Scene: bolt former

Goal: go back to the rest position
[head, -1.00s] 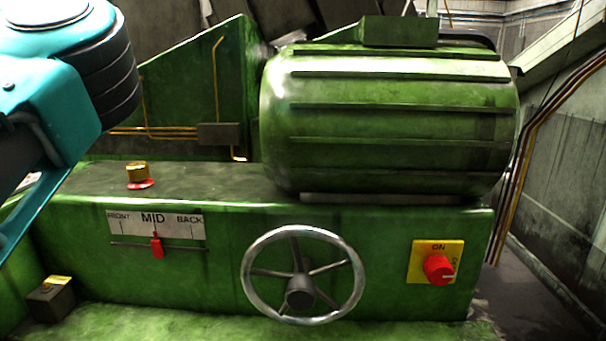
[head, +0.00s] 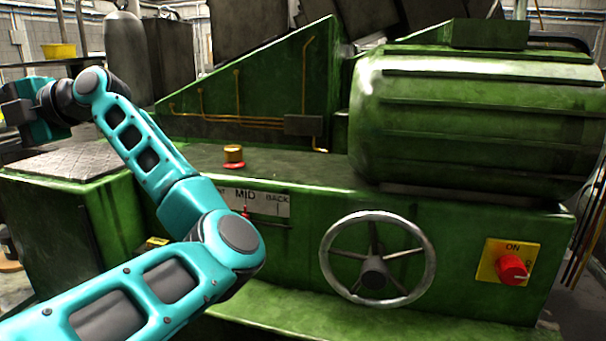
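My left arm comes in from the lower left in the head view and bends back over the left end of the green machine. My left gripper (head: 22,112) is at the far left edge, above the grey plate (head: 70,160). It is small and partly cut off, so I cannot tell whether its fingers are open or shut. My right gripper is not in view. The green machine (head: 300,180) fills the middle and right.
A handwheel (head: 375,272), a red knob on a yellow plate (head: 512,268) and a brass button on a red base (head: 233,154) are on the machine. A large ribbed green motor (head: 470,125) stands on top.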

